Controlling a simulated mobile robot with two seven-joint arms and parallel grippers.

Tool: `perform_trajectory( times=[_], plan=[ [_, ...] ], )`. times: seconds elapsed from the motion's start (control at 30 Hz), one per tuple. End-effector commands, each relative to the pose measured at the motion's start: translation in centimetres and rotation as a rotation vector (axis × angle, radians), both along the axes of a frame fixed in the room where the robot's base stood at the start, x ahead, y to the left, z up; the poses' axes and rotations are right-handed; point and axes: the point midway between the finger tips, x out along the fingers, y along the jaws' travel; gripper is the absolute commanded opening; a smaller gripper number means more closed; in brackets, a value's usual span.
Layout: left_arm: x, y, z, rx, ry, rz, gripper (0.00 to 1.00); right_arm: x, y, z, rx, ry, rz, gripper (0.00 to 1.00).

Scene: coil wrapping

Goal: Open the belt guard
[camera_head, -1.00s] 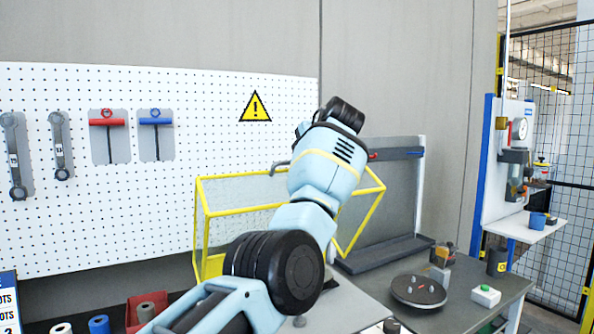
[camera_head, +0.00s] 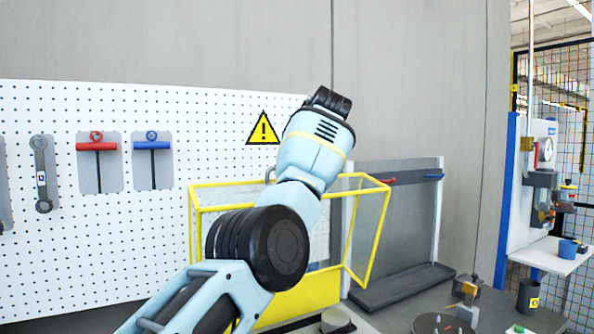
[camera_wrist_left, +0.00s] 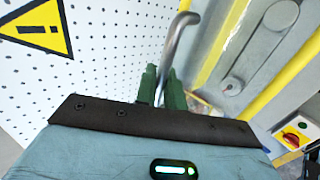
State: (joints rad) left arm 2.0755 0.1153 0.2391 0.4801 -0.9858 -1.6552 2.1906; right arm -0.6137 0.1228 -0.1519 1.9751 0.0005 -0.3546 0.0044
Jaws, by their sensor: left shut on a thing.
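The belt guard (camera_head: 318,291) is a yellow frame with clear panels, standing in front of the pegboard in the head view. My left arm crosses in front of it and hides its middle. In the left wrist view, the green fingers of my left gripper (camera_wrist_left: 160,82) are shut on a bent grey handle (camera_wrist_left: 183,32). A small piece of this handle (camera_head: 268,173) shows left of my arm in the head view, where the fingers are hidden. Yellow bars of the guard and a grey belt with pulleys (camera_wrist_left: 279,16) show at right in the wrist view.
A pegboard (camera_head: 100,235) with hanging tools and a warning sign (camera_head: 263,129) is behind. A grey panel rack (camera_head: 405,215) stands right of the guard. A dark cup (camera_head: 527,297) and a round disc are on the bench. A red knob (camera_wrist_left: 291,138) shows in the wrist view.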

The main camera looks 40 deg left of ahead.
Motion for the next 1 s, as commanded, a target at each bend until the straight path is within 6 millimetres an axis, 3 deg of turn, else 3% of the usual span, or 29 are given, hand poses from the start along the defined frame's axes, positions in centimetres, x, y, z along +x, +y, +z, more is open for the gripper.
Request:
perform_trajectory(
  times=[0.6, 0.63, 0.67, 1.0],
  plan=[
    [-0.25, 0.28, -0.02, -0.02, 0.01, 0.001, 0.0, -0.01, -0.01, 0.0, 0.0, 0.0, -0.003, 0.36],
    [-0.25, 0.28, -0.02, -0.019, 0.011, 0.002, 0.12, 0.0, 0.01, 0.0, 0.001, 0.0, -0.004, 0.36],
    [-0.25, 0.28, -0.03, -0.019, 0.011, 0.002, 0.15, 0.0, 0.02, 0.0, 0.001, 0.0, -0.004, 0.36],
    [-0.4, -0.25, 0.49, -0.018, 0.009, 0.0, 0.15, -0.06, 0.19, -0.07, 0.005, 0.002, -0.009, 0.36]
  ],
)
